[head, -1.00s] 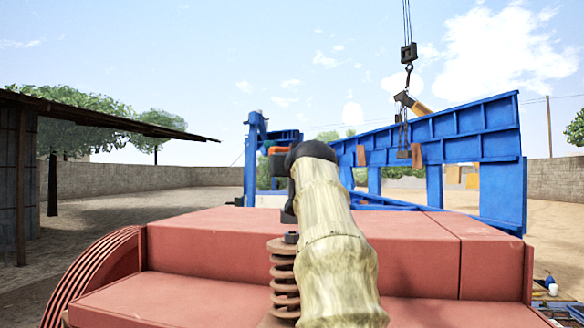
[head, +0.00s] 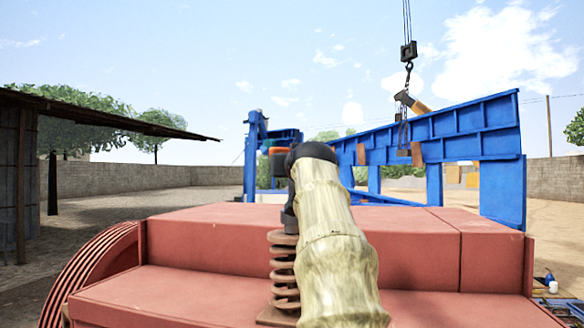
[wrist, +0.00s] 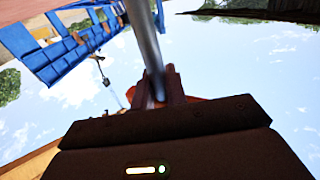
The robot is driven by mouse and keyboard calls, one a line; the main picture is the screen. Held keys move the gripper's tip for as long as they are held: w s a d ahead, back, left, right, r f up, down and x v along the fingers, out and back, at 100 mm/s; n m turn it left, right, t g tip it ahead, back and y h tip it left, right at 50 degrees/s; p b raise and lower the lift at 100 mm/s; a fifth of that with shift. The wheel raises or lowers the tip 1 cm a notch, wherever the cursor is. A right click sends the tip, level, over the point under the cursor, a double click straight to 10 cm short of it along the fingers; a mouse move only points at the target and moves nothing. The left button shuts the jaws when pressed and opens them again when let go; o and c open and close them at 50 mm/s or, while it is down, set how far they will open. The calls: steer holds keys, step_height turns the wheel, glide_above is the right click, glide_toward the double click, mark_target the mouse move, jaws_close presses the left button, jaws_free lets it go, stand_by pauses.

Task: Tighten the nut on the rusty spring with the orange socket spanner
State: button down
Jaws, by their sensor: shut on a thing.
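The rusty spring (head: 284,272) stands upright on the red machine in the head view. A dark socket end (head: 289,221) sits at the spring's top, and the nut is hidden there. An orange part of the socket spanner (head: 287,150) shows higher up, beside my dark wrist. My gripper (wrist: 160,88) is shut on the spanner; in the wrist view its grey shaft (wrist: 145,40) runs up from between the fingers, with orange (wrist: 190,96) behind them. In the head view my arm hides the fingers and part of the spanner.
The red machine body (head: 400,245) spreads under and around the spring. A blue steel frame (head: 470,130) stands behind it, with a crane hook (head: 409,68) hanging above. Blue items lie on the ground at far right. The shed (head: 22,170) is at left.

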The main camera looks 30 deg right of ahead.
steer(key=shift+f+b, duration=1.05)
steer(key=shift+f, duration=0.1)
stand_by(1.1)
steer(key=shift+a+m+g+h+p, duration=0.1)
steer(key=shift+m+g+h+p, duration=0.35)
steer(key=shift+h, duration=0.25)
steer(key=shift+f+m+g+h+b, duration=0.2)
steer(key=shift+m+g+h+b, duration=0.1)
steer(key=shift+m+h, duration=0.1)
steer(key=shift+h, duration=0.3)
steer(key=shift+m+g+h+b, duration=0.6)
steer(key=shift+m+g+h, duration=0.15)
steer(key=shift+m+h, duration=0.1)
steer(key=m+g+h, duration=0.2)
steer(key=shift+r+g+h, duration=0.1)
steer(key=shift+g+h, duration=0.15)
steer(key=shift+g, duration=0.15)
steer(key=shift+m, duration=0.3)
